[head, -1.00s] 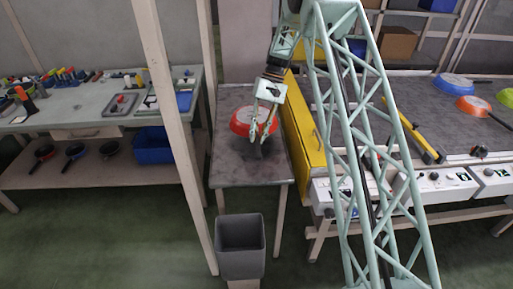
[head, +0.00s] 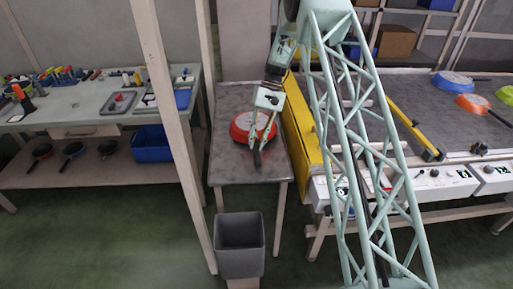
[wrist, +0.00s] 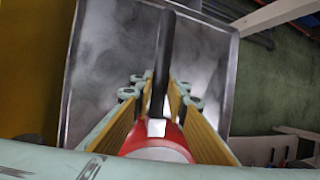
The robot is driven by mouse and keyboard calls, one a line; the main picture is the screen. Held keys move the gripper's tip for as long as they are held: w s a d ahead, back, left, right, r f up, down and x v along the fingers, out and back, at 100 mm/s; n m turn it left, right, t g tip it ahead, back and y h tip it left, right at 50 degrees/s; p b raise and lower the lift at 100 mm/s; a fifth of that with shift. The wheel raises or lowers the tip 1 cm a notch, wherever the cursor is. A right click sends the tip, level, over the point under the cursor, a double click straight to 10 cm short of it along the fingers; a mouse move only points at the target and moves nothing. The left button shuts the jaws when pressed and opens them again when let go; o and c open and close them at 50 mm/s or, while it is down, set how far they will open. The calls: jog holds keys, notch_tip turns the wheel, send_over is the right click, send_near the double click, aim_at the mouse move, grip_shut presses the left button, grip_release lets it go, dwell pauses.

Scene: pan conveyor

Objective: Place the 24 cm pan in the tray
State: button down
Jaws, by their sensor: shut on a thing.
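A red pan (head: 240,128) with a black handle (wrist: 163,62) rests on a small grey side table (head: 232,172) in the head view. My gripper (head: 262,140) reaches down over the near side of the pan, with its fingers around the handle and shut on it. In the wrist view the black handle runs between the two fingers, and part of the red pan (wrist: 160,145) shows at the bottom. The rest of the pan is hidden there. No size marking is readable. Shallow grey trays (head: 119,102) lie on the left workbench.
A yellow panel (head: 303,130) stands right beside the side table. The conveyor to the right holds blue (head: 452,80), orange (head: 471,103) and green pans. A pale post (head: 168,130) stands between the side table and the workbench. A grey bin (head: 240,250) stands in front.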

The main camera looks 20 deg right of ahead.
jog(key=shift+f, duration=0.85)
jog(key=c, duration=2.5)
grip_release()
jog(key=shift+c, duration=0.2)
jog(key=shift+r, duration=0.1)
jog(key=p+v, duration=0.2)
jog(key=v, duration=0.9)
jog(key=shift+d+r+p, duration=0.2)
jog(key=shift+r+p, duration=0.15)
jog(key=shift+w, duration=0.15)
